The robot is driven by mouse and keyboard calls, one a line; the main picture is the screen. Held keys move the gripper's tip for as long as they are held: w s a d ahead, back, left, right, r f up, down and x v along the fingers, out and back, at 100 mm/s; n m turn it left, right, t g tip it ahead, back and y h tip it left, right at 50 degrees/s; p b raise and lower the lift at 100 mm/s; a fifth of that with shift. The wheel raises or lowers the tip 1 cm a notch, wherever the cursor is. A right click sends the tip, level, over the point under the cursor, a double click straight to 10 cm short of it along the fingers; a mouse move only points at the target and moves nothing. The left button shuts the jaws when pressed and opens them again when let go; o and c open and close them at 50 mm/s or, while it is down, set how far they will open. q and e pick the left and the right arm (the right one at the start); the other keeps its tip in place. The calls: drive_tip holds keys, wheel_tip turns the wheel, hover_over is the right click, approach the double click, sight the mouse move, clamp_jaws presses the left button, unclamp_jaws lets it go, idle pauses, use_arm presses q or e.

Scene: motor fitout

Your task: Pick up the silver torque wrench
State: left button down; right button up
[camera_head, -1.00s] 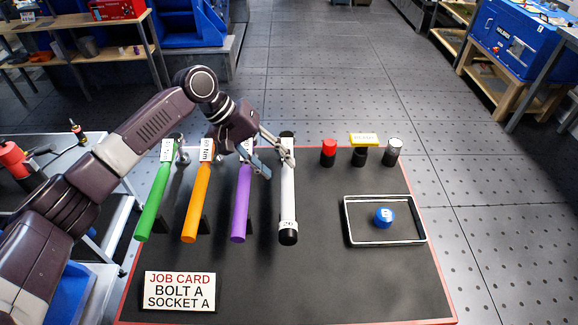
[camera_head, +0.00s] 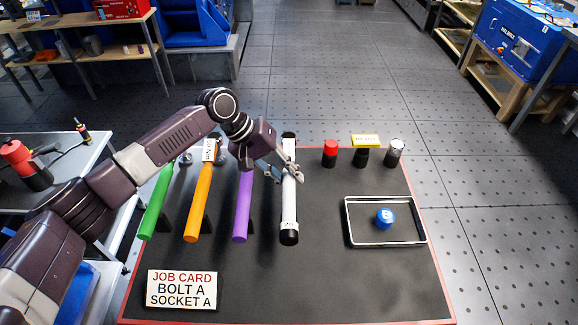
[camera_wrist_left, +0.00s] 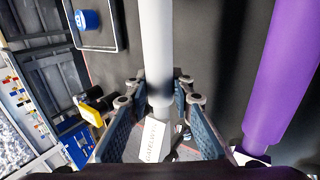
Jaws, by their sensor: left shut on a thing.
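The silver torque wrench (camera_head: 289,205) stands rightmost in a row of wrenches on the black table mat, with a black end cap toward the front. My left gripper (camera_head: 286,178) is at its upper part. In the left wrist view the silver wrench (camera_wrist_left: 157,50) runs between the two blue-padded fingers (camera_wrist_left: 155,110), and a white label shows near its head. The gripper is shut on the wrench. It still appears to lie in the row, and I cannot tell whether it is lifted. My right gripper is not in view.
A purple wrench (camera_head: 242,210), an orange wrench (camera_head: 199,205) and a green wrench (camera_head: 158,205) lie to the left. Red (camera_head: 330,150), black (camera_head: 361,157) and silver-topped (camera_head: 394,150) sockets stand behind a tray (camera_head: 347,225) holding a blue cap (camera_head: 384,217). A job card (camera_head: 182,290) stands front left.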

use_arm(q)
drive_tip(key=shift+w+r, duration=0.1)
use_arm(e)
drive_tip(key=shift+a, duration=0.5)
use_arm(q)
drive_tip(key=shift+r, duration=0.8)
wheel_tip(320, 180, up, 18)
drive_tip(key=b, duration=0.1)
drive_tip(key=shift+r, duration=0.2)
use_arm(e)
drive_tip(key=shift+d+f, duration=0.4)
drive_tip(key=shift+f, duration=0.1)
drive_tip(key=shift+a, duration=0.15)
